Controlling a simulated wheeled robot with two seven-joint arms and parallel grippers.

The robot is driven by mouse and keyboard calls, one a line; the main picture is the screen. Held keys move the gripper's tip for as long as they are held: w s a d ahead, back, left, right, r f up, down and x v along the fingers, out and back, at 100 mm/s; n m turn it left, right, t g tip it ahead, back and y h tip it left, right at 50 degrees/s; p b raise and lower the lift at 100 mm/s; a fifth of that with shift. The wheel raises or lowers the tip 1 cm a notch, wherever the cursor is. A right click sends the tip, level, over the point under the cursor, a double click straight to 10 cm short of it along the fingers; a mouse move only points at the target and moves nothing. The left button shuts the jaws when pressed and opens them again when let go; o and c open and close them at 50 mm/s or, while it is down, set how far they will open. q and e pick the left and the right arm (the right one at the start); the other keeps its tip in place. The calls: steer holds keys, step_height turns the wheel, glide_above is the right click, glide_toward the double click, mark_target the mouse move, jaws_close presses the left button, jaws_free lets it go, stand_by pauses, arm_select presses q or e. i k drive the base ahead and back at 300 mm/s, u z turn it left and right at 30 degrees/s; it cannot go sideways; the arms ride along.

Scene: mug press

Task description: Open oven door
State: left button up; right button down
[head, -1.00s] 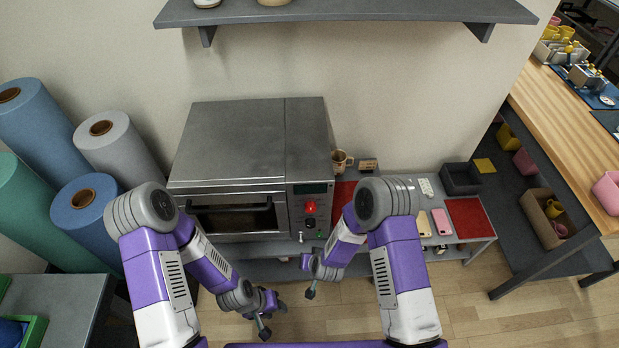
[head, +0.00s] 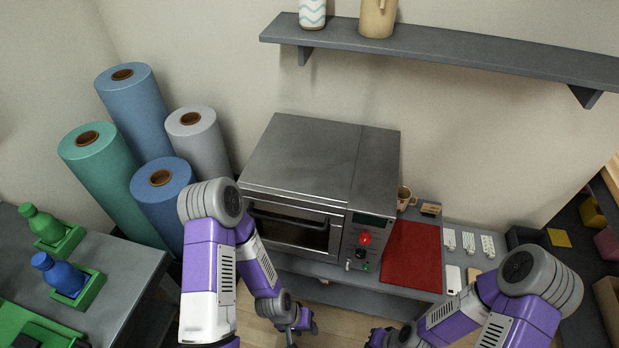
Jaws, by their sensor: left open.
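The oven (head: 305,160) is a grey steel box on a grey bench. Its front door (head: 290,230) is shut, with a dark window and a dark bar handle (head: 289,216) along the top. A control panel with a red knob (head: 365,238) is right of the door. My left gripper (head: 296,330) is open and empty, low in front of the oven and apart from the door. My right gripper (head: 380,338) is at the bottom edge, partly cut off, and its jaws are unclear.
A red mat (head: 411,255) and a mug (head: 404,197) are right of the oven. Several fabric rolls (head: 135,105) stand to its left. A side table (head: 120,270) holds green and blue bottles. A shelf (head: 450,55) hangs above.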

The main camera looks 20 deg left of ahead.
mark_target(281, 234)
steer(key=z, duration=0.2)
steer(key=k, duration=0.3)
steer(key=u, duration=0.9)
steer(key=i, duration=0.5)
steer(key=z, duration=0.05)
